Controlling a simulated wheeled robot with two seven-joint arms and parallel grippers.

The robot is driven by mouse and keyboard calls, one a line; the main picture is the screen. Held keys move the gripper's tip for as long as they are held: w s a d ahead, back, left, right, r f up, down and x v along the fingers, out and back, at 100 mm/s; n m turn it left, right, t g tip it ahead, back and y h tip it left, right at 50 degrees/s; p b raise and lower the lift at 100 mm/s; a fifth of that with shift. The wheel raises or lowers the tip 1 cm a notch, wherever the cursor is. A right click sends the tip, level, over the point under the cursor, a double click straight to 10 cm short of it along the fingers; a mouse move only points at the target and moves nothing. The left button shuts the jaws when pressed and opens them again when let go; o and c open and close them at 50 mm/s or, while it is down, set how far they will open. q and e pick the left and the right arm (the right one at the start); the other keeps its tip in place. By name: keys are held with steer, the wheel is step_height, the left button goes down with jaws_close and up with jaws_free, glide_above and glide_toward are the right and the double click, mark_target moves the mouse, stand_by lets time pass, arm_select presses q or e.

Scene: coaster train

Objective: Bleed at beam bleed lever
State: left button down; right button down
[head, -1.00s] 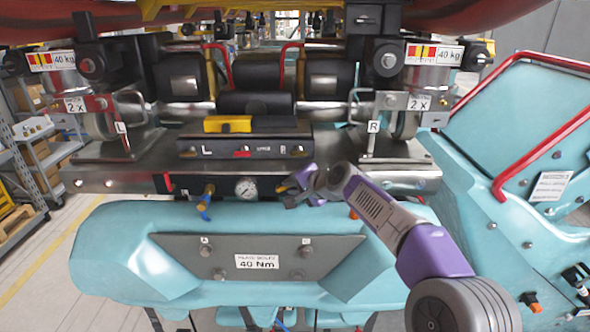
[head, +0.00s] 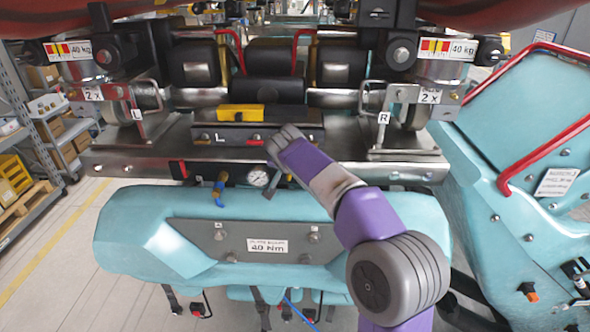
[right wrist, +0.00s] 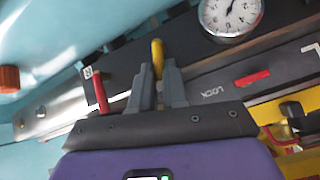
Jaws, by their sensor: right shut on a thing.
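A yellow lever (right wrist: 157,57) stands between the fingers of my right gripper (right wrist: 158,84) in the right wrist view. I take it to be the beam bleed lever. The fingers are shut on it and its tip shows beyond them. In the head view my right gripper (head: 271,190) is at the front face of the steel beam (head: 330,170), just right of the round pressure gauge (head: 258,177). My purple wrist hides most of the lever there. The gauge also shows close by in the right wrist view (right wrist: 230,14). My left gripper is not in view.
A red lever (right wrist: 101,92) is beside the fingers in the right wrist view. A yellow valve with a blue end (head: 220,187) is left of the gauge. The teal housing (head: 150,230) lies below the beam. A red rail (head: 500,185) is at the right.

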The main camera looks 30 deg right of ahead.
steer(key=shift+w+a+n+g+h, duration=0.3)
steer(key=shift+a+n+g+h, duration=0.15)
steer(key=shift+h, duration=0.25)
steer(key=c, duration=1.1)
jaws_free()
steer(key=b+v, duration=0.1)
steer(key=v, duration=0.6)
steer(key=shift+s+a+r, duration=0.1)
steer(key=shift+a+r, duration=0.05)
steer(key=shift+a, duration=0.05)
